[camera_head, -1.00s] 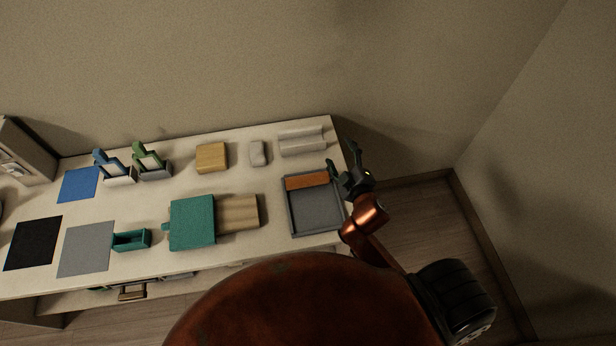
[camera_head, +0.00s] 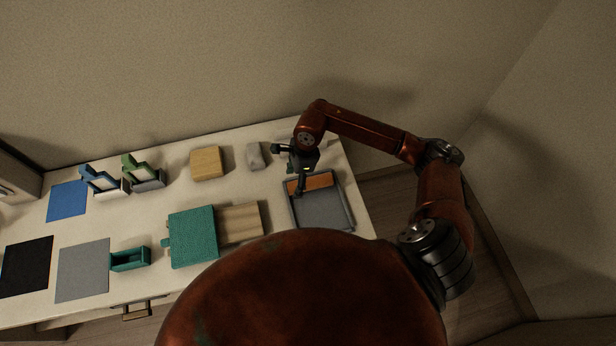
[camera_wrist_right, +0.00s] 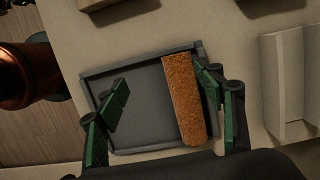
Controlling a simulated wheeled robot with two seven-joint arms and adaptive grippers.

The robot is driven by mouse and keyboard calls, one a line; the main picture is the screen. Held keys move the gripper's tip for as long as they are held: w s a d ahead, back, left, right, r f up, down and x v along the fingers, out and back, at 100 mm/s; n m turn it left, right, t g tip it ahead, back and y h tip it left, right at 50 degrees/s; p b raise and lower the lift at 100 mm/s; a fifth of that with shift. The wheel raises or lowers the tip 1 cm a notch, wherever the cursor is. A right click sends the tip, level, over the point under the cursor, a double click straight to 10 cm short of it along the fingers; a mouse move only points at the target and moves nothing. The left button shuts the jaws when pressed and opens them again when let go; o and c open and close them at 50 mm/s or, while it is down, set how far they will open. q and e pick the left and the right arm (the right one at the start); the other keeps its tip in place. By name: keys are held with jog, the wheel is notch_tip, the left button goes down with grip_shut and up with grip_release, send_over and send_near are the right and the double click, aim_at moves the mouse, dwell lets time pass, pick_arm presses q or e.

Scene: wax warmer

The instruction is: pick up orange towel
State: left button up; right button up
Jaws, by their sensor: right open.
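The orange towel (camera_head: 318,183) lies folded in a strip along the back side of a grey tray (camera_head: 348,205). In the right wrist view the towel (camera_wrist_right: 183,98) runs along the right side of the tray (camera_wrist_right: 97,92). My right gripper (camera_head: 288,168) is above the tray's back left part. In the wrist view my right gripper (camera_wrist_right: 162,82) is open and empty, its fingers spread. Its right finger appears by the towel's right edge; its left finger is over the bare tray floor. I cannot tell the height or whether it touches. My left gripper is out of view.
A teal board (camera_head: 192,236) with a wooden piece (camera_head: 241,222) lies left of the tray. A pale ridged holder (camera_wrist_right: 288,85) is close beside the tray.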

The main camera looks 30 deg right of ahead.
aim_at(310, 180)
jog(key=d+h, duration=0.1)
jog(key=d, duration=0.1)
jog(key=w+d+h, duration=0.1)
jog(key=d, duration=0.2)
jog(key=shift+w+d, duration=0.2)
jog(key=shift+d, duration=0.15)
jog(key=shift+d+f+h, duration=0.3)
jog(key=shift+d+f, duration=0.15)
jog(key=shift+f, duration=0.3)
jog(key=f+p, duration=0.2)
jog(key=f, duration=0.3)
jog(key=shift+s+f+p, duration=0.1)
jog(key=shift+s+p, duration=0.1)
jog(key=shift+p, duration=0.2)
jog(key=shift+f, duration=0.55)
jog(key=shift+c, duration=0.6)
jog(key=c, duration=1.1)
jog(key=shift+c, duration=0.4)
jog(key=shift+r, duration=0.1)
